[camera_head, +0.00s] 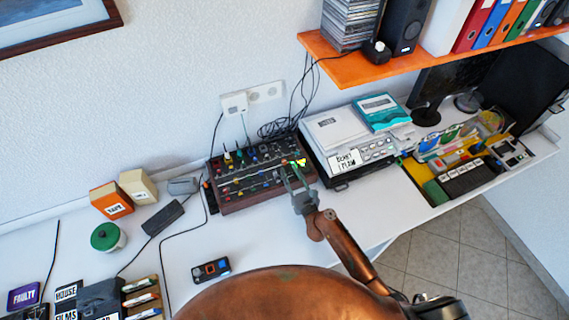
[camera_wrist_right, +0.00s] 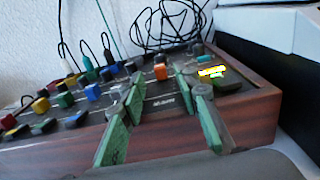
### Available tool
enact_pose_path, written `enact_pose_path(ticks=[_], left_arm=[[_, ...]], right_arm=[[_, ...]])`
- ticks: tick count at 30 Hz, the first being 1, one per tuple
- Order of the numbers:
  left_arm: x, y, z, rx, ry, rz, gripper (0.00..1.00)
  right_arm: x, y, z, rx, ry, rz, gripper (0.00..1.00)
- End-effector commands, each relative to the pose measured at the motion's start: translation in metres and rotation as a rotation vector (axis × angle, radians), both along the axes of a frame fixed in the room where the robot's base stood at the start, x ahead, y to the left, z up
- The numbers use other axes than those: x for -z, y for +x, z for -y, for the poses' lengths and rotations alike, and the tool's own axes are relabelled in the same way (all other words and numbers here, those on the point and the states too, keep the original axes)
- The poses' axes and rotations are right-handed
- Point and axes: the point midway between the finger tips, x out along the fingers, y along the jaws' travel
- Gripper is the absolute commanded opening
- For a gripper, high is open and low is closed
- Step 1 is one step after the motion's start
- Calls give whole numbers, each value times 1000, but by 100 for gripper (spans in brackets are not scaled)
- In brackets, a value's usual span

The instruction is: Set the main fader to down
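The mixer (camera_head: 238,197) is a dark panel with wooden sides on the white desk, covered with coloured knobs and caps; it also shows in the right wrist view (camera_wrist_right: 255,108). I cannot tell for certain which control is the main fader. An orange cap (camera_wrist_right: 160,72) stands on the panel beyond and between my fingertips in the wrist view. A bright yellow lit patch (camera_wrist_right: 212,71) is to its right. My right gripper (camera_head: 289,180) is over the mixer's right part, its green-padded fingers (camera_wrist_right: 160,90) apart with nothing between them. Whether the fingertips touch the panel is unclear. My left gripper is out of view.
A white device (camera_head: 340,130) with a teal box (camera_head: 382,112) on it stands right of the mixer. An orange shelf (camera_head: 350,72) hangs above. Cables run behind the mixer. A small dark gadget (camera_head: 210,270) lies in front, with bare desk around it.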

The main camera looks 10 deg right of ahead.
Motion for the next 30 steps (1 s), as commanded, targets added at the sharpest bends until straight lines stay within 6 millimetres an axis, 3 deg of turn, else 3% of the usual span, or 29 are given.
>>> enact_pose_path(ticks=[6, 12, 22, 30], left_arm=[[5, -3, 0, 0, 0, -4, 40], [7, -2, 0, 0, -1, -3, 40], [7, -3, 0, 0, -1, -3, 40], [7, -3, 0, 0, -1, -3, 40]], right_arm=[[-3, 39, -8, -2, -2, 2, 29], [-3, 55, -12, -2, -2, 1, 29], [-4, 58, -12, -2, -1, 2, 29], [-4, 58, -12, -2, -2, 2, 10]])
